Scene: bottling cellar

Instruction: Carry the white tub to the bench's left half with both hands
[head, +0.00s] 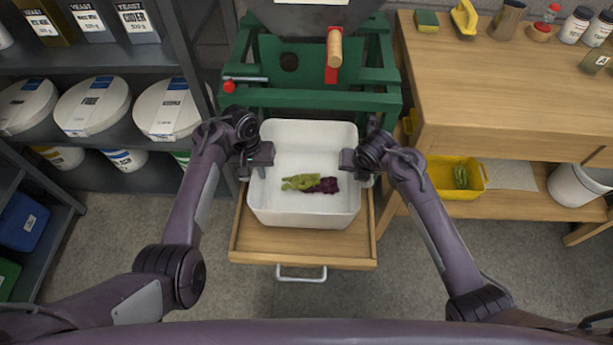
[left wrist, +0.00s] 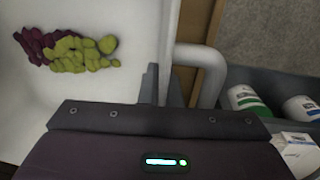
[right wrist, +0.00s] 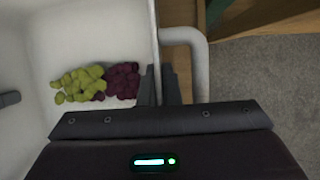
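The white tub (head: 305,220) sits upright on a pulled-out wooden drawer board (head: 300,250). Green grapes (head: 298,183) and dark red grapes (head: 326,185) lie inside; they also show in both wrist views. My left gripper (head: 262,160) is at the tub's left wall. In the left wrist view its fingers (left wrist: 162,84) are close together, one on each side of the wall. My right gripper (head: 350,163) is likewise on the right wall, its fingers (right wrist: 160,84) close around it in the right wrist view. A white tubular side handle (left wrist: 205,72) stands just outside the wall.
The green press frame (head: 320,100) with a red wooden-handled lever (head: 334,55) stands behind the tub. A yellow bin (head: 453,190) sits below. Shelves with white buckets (head: 92,105) stand left.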

